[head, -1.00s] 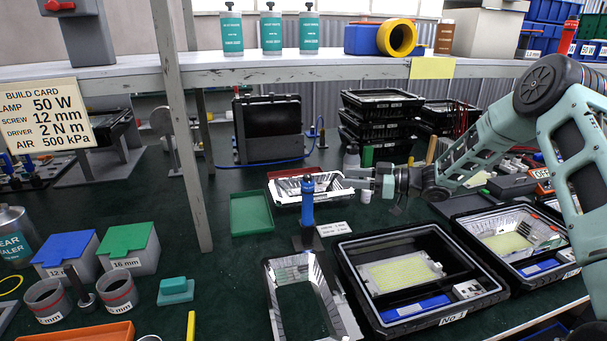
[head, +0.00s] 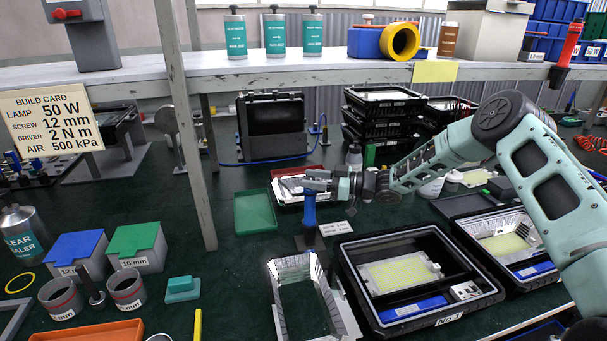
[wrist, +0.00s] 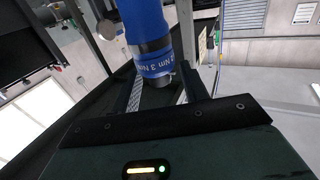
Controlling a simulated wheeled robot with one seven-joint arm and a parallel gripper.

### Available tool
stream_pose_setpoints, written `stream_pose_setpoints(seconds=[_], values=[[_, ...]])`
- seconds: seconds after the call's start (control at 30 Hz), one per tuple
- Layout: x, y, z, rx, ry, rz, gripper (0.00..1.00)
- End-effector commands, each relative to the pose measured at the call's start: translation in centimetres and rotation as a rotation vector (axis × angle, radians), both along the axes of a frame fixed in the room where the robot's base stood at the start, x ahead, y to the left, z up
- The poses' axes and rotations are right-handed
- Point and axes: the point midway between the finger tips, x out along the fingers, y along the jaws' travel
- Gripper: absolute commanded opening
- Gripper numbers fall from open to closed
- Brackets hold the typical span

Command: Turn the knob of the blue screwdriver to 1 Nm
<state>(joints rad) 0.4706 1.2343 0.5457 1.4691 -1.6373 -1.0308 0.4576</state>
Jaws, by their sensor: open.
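The blue screwdriver (head: 309,211) stands upright in a dark stand (head: 308,241) on the green bench. My gripper (head: 306,181) reaches in from the right at its upper end and hides its top in the head view. In the wrist view the blue screwdriver (wrist: 145,22) shows close up, with a blue knob band (wrist: 156,66) marked "2 Nm" and "3 Nm". My gripper (wrist: 161,88) is open there, its fingers on either side of the knob. I cannot tell whether either finger touches it. No pointer against the marks is clear.
A small label card (head: 337,229) lies right of the stand. A metal frame (head: 302,290) and a floodlight housing (head: 345,262) lie in front. The build card (head: 50,118) reads driver 2 N m.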

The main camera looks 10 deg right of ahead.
Motion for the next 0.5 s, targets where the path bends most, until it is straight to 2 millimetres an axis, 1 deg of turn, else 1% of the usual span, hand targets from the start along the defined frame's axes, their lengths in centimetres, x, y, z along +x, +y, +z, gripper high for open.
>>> stream_pose_setpoints(seconds=[0.03,0.1,0.2,0.33,0.5], values=[[0.3,0.8,0.2,0.0,0.0,0.001,0.44],[0.7,1.5,0.1,0.001,0.0,0.001,0.44],[1.1,2.1,0.1,0.0,0.0,0.0,0.44],[1.3,2.5,0.0,0.0,0.0,0.0,0.44],[1.3,2.5,0.0,0.0,0.0,0.0,0.44]])
